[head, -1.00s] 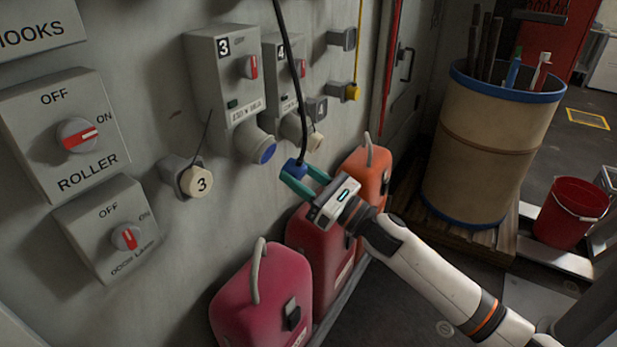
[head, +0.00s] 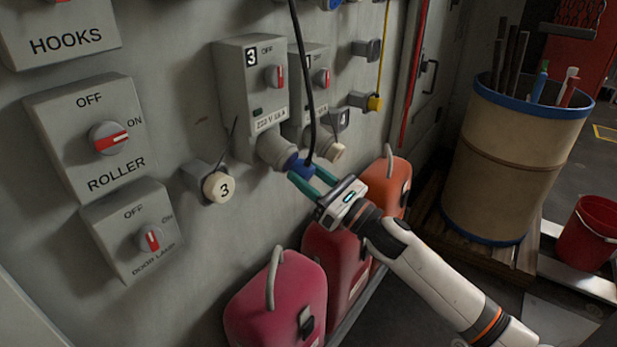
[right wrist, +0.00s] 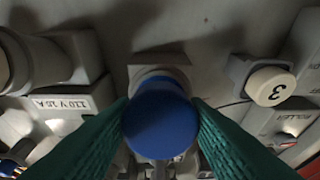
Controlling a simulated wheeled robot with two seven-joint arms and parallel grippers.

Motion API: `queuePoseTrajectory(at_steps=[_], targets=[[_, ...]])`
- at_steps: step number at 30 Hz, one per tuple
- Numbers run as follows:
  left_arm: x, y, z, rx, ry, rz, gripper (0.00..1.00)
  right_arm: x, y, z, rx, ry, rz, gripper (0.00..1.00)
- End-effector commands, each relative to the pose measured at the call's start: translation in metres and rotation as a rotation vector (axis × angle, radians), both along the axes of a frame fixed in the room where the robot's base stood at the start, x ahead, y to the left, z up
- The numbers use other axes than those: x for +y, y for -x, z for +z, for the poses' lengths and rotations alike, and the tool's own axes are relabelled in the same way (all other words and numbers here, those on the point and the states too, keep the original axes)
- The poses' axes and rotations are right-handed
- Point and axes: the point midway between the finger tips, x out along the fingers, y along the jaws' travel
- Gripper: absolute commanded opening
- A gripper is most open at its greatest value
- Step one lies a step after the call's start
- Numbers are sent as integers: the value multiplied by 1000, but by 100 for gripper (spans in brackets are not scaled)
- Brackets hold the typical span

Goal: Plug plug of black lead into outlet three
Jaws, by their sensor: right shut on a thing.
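Outlet three (head: 238,95) is a grey wall box with a black "3" label and a red-marked switch. Its round socket (head: 275,150) with a blue mouth points down and right. The blue plug (head: 304,170) hangs on the black lead (head: 300,60), right at the socket mouth. My right gripper (head: 308,179) is shut on the plug with green fingers. In the right wrist view, the blue plug (right wrist: 160,125) lies between the fingers and covers most of the grey socket (right wrist: 160,72) behind it. I cannot tell whether the plug touches or enters it. My left gripper is out of view.
A cream cap marked 3 (head: 218,187) sits on a holder left of the socket. A neighbouring outlet (head: 312,75) stands close on the right. Pink (head: 280,300), red and orange canisters stand below. A drum (head: 515,160) stands at right.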

Motion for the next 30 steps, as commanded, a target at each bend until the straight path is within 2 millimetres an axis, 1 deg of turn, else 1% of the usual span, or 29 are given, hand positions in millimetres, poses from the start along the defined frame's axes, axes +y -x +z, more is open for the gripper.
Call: queuePoseTrajectory(at_steps=[30], targets=[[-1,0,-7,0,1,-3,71,0,0,0,-1,0,0,4]])
